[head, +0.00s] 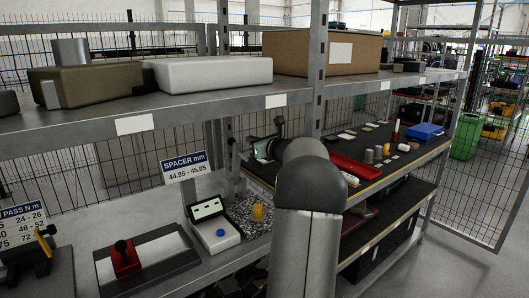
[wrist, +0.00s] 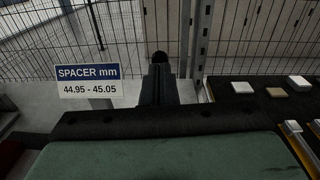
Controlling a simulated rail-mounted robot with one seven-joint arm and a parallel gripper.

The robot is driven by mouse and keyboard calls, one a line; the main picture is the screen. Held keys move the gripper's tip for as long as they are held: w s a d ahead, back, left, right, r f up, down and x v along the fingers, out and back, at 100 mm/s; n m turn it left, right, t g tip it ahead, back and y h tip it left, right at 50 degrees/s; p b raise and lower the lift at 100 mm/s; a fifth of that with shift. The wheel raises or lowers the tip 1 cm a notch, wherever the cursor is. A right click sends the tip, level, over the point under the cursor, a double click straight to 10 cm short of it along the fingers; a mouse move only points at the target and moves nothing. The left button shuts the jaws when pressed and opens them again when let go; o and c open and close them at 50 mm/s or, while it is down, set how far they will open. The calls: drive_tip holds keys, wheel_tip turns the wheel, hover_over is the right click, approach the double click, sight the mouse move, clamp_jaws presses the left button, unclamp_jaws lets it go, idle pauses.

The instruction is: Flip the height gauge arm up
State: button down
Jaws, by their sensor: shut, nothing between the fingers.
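In the head view, my gripper (head: 240,152) is at the end of my arm, above the back of the speckled granite plate (head: 240,207). A yellow spacer (head: 258,213) stands on that plate. A white readout box (head: 215,230) with a dark display and a blue button is left of it. In the wrist view, my gripper's dark fingers (wrist: 158,84) are together and empty. A round black knob (wrist: 160,57) shows just beyond the fingertips; I cannot tell if they touch. The height gauge arm cannot be made out clearly; my arm and gripper hide part of this area.
The SPACER mm sign (head: 185,166) stands left of the gripper. A red-handled fixture (head: 126,258) is on the bench at left. The upper shelf (head: 180,108) with boxes runs overhead. A red tray (head: 352,170) lies on the right-hand bench, and a metal upright (head: 318,70) is close by.

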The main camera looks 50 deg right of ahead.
drive_tip(key=b+v, duration=0.1)
drive_tip(key=v, duration=0.5)
drive_tip(key=shift+s, duration=0.15)
idle(0.3)
drive_tip(key=w+a+f+n+g+y, duration=0.25)
drive_tip(key=a+n, duration=0.25)
drive_tip(key=a, duration=0.5)
drive_tip(key=w+a+f+n+g+y, duration=0.1)
drive_tip(key=w+a+f+n+y, duration=0.3)
drive_tip(key=a, duration=0.7)
drive_tip(key=s+a+f+n+g+y, duration=0.1)
drive_tip(key=s+a+f+n+g, duration=0.15)
drive_tip(key=a, duration=0.35)
drive_tip(key=s+a+f+n+g, duration=0.1)
drive_tip(key=s+a+n, duration=0.1)
drive_tip(key=a+n, duration=0.3)
drive_tip(key=s+a+f+n+g+y, duration=0.1)
drive_tip(key=s+a+f+n+g, duration=0.1)
drive_tip(key=a, duration=0.4)
drive_tip(key=s+a+f+n+g+h, duration=0.2)
drive_tip(key=s+a+f+n+g, duration=0.45)
drive_tip(key=s+a+n, duration=0.5)
drive_tip(key=s+f+n+h, duration=0.3)
drive_tip(key=s+f+n, duration=0.2)
drive_tip(key=s, duration=0.6)
drive_tip(key=a+n+g, duration=0.1)
drive_tip(key=n, duration=0.1)
drive_tip(key=shift+n, duration=0.4)
